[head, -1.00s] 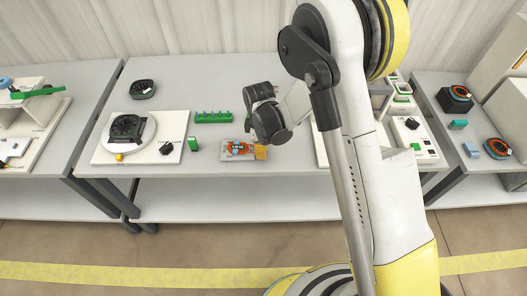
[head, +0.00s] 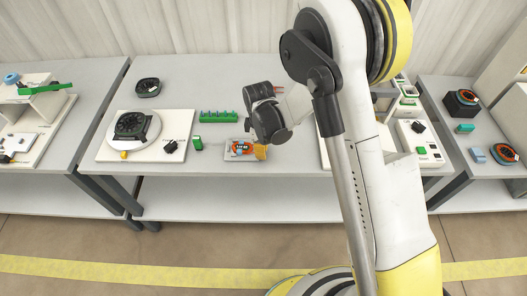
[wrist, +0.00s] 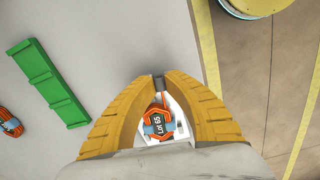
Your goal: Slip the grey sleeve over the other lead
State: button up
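My gripper (head: 262,152) hangs low over the table's front, at the right end of a small pale board (head: 231,156) with an orange coil. In the wrist view, the yellow fingers of my gripper (wrist: 158,82) curve together, and a small grey piece, apparently the grey sleeve (wrist: 158,85), shows between their tips. Between the fingers, the orange-rimmed coil part (wrist: 160,123) labelled "Lot 65" sits on a white base with a blue piece across it. The leads are too small or hidden to make out, so I cannot tell how the sleeve lies to them.
A green rack (head: 218,116) stands behind the board; it also shows in the wrist view (wrist: 47,82). A green block (head: 197,143) and a white turntable base (head: 107,153) are to the left. White fixtures with green buttons (head: 421,150) stand right, partly behind my arm.

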jog(key=shift+w+a, duration=0.1)
jog(key=shift+a, duration=0.35)
dwell(0.4)
jog(key=o, duration=0.7)
jog(key=shift+r, duration=0.15)
jog(key=shift+r+p, duration=1.4)
jog(key=shift+r, duration=1)
